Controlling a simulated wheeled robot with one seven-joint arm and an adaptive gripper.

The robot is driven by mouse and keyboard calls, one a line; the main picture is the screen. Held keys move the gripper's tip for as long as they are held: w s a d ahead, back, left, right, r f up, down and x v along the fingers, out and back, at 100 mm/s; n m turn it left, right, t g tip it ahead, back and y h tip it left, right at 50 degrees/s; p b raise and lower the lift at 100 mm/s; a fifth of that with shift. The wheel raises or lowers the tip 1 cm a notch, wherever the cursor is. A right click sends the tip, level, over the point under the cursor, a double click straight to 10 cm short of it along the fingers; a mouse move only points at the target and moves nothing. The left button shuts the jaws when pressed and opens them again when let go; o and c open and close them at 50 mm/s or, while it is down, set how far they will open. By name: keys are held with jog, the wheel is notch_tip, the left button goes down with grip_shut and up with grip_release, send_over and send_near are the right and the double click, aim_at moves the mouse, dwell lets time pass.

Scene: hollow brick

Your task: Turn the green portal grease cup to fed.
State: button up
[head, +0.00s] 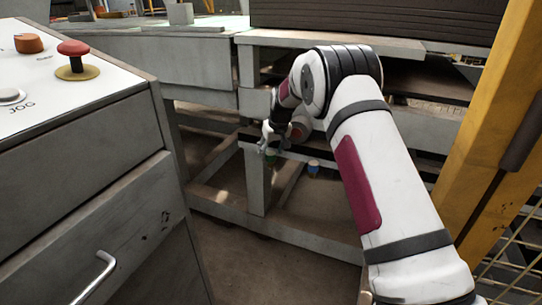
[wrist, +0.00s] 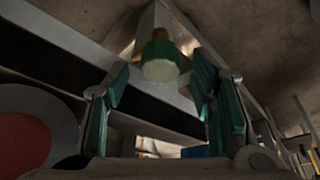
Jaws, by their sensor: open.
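The green portal grease cup (wrist: 160,55) shows in the wrist view at upper middle, with a pale end face and a brass-coloured fitting behind it. My gripper (wrist: 162,80) is open, with one green-padded finger on each side of the cup in the picture. I cannot tell whether either finger touches it. In the head view my gripper (head: 268,142) is beside the frame's upright post. No marking of the cup's setting is readable.
A round red-faced part (wrist: 22,142) is close at left in the wrist view. A control cabinet (head: 95,175) with a red button fills the left; a yellow post (head: 490,130) stands right.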

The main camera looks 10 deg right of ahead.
jog(key=shift+x, duration=0.75)
jog(key=shift+c, duration=0.6)
jog(key=c, duration=1)
